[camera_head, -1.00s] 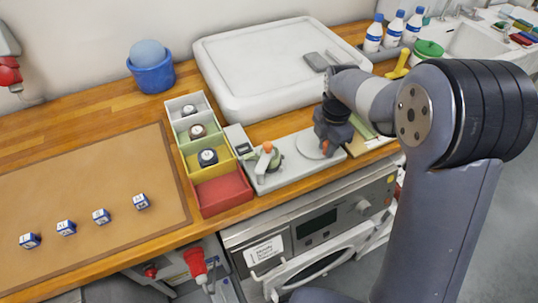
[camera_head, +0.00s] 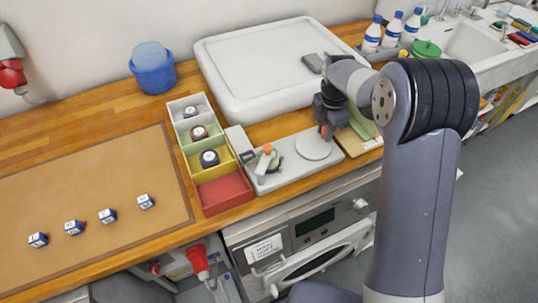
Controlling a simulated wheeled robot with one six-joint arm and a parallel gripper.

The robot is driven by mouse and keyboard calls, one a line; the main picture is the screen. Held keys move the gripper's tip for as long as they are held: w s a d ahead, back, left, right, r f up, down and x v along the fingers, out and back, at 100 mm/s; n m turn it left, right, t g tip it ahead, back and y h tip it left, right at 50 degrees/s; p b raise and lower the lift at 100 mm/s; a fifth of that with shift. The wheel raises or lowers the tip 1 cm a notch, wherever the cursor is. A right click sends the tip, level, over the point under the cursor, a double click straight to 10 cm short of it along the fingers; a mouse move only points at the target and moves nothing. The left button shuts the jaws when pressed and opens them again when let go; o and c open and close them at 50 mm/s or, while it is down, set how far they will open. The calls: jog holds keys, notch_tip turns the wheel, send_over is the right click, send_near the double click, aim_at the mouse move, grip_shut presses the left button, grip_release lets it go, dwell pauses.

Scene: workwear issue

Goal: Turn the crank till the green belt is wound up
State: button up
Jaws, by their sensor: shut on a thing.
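A pale grey winding device (camera_head: 290,172) lies on the wooden worktop, right of the row of coloured bins. A light round disc (camera_head: 313,148) sits on its right part. My gripper (camera_head: 325,124) points down at the far rim of this disc and is shut on a small orange knob (camera_head: 326,132), apparently the crank's handle. On the device's left part is a light lever with an orange ball end (camera_head: 267,149). A bit of green (camera_head: 275,161) shows beside it, perhaps the green belt. How much belt is wound cannot be told.
A green board (camera_head: 362,123) lies close to the right. Small blue-white cubes (camera_head: 107,216) sit on a brown mat (camera_head: 90,190).

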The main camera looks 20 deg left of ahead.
aim_at(299, 145)
jog(key=shift+w+a, duration=0.2)
jog(key=shift+a, duration=0.5)
jog(key=shift+a+p, duration=0.4)
jog(key=shift+a, duration=0.45)
jog(key=shift+s+a, duration=0.15)
jog(key=shift+a, duration=0.45)
jog(key=shift+s+a+r, duration=0.1)
jog(key=shift+s+a, duration=0.4)
jog(key=shift+a, duration=0.2)
jog(key=shift+o, duration=0.3)
jog(key=shift+s+a, duration=0.55)
jog(key=shift+s, duration=0.2)
jog(key=shift+s+a+b, duration=0.2)
jog(key=shift+s+b, duration=0.1)
jog(key=shift+s, duration=0.3)
jog(key=shift+c, duration=0.3)
jog(key=shift+s, duration=0.5)
jog(key=shift+s+d+f+b, duration=0.15)
jog(key=shift+s+b, duration=0.05)
jog(key=shift+s, duration=0.2)
jog(key=shift+s+d+f+b, duration=0.1)
jog(key=shift+s+b, duration=0.1)
jog(key=shift+s, duration=0.2)
jog(key=shift+c, duration=0.4)
jog(key=o, duration=0.7)
jog(key=shift+w+d, duration=0.15)
jog(key=shift+d, duration=0.2)
jog(key=shift+a, duration=0.1)
